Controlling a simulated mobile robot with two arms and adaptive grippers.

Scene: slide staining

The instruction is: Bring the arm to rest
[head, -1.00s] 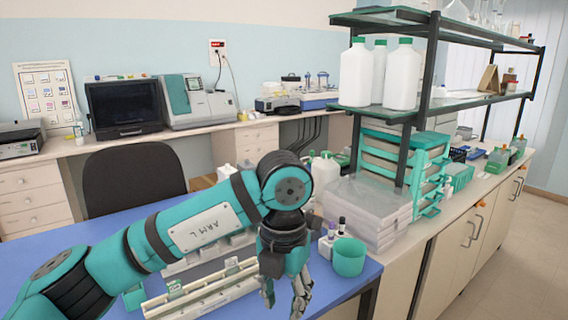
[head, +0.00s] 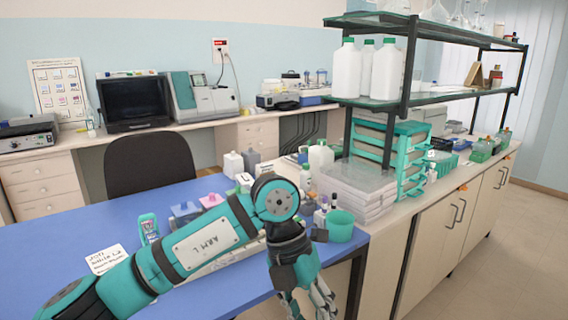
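My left arm reaches in from the lower left across the blue table (head: 60,240). Its gripper (head: 308,304) points down past the table's front right edge, near the green cup (head: 340,226). The fingers look spread apart with nothing between them, though the tips are cut off by the bottom of the picture. My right gripper is not in view.
On the table are a green handheld device (head: 149,228), a handwritten white card (head: 106,259), lidded jars and small bottles. Clear stacked boxes (head: 355,190) and a glass shelf (head: 430,97) with white bottles (head: 387,70) stand to the right. A black chair (head: 150,163) is behind.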

